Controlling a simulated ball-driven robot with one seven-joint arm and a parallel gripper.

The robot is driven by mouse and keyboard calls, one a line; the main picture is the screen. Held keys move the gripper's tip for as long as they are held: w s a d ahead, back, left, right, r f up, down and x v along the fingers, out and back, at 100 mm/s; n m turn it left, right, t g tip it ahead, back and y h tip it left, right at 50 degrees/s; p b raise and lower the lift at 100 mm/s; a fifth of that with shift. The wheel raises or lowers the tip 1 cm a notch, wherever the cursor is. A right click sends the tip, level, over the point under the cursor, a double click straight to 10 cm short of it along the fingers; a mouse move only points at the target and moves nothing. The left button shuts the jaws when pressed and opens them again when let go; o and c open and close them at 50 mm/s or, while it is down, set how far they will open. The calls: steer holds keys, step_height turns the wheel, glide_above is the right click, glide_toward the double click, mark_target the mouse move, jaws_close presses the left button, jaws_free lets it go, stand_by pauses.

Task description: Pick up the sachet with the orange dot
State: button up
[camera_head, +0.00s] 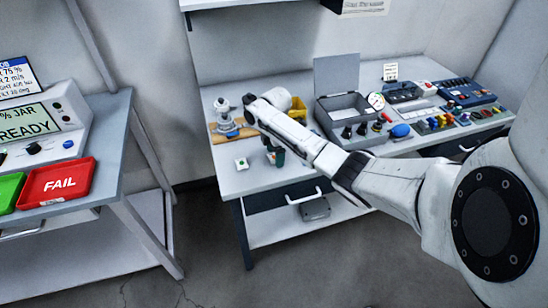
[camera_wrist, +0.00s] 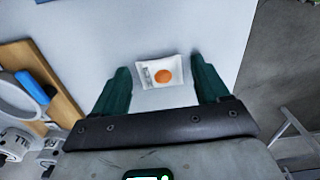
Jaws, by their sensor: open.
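The sachet with the orange dot (camera_wrist: 150,82) is a small white packet lying flat on the pale tabletop in the wrist view. The orange dot sits near its middle, with a small grey printed patch to its left. My gripper (camera_wrist: 160,68) is open and empty, with one green finger on each side of the sachet in the picture. I cannot tell how far the fingertips are above it. In the head view my gripper (camera_head: 275,157) points down over the left part of the bench, and I cannot make out the orange-dot sachet there.
A white item with a green mark (camera_head: 241,163) lies left of my gripper on the bench (camera_head: 232,183). A wooden board (camera_wrist: 15,55) with a white apparatus stands close by. An open grey box (camera_head: 345,108) and a yellow bin (camera_head: 298,108) stand further right and behind.

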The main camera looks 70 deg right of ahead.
steer(key=shift+f, duration=0.1)
steer(key=shift+c, duration=0.2)
steer(key=c, duration=1.1)
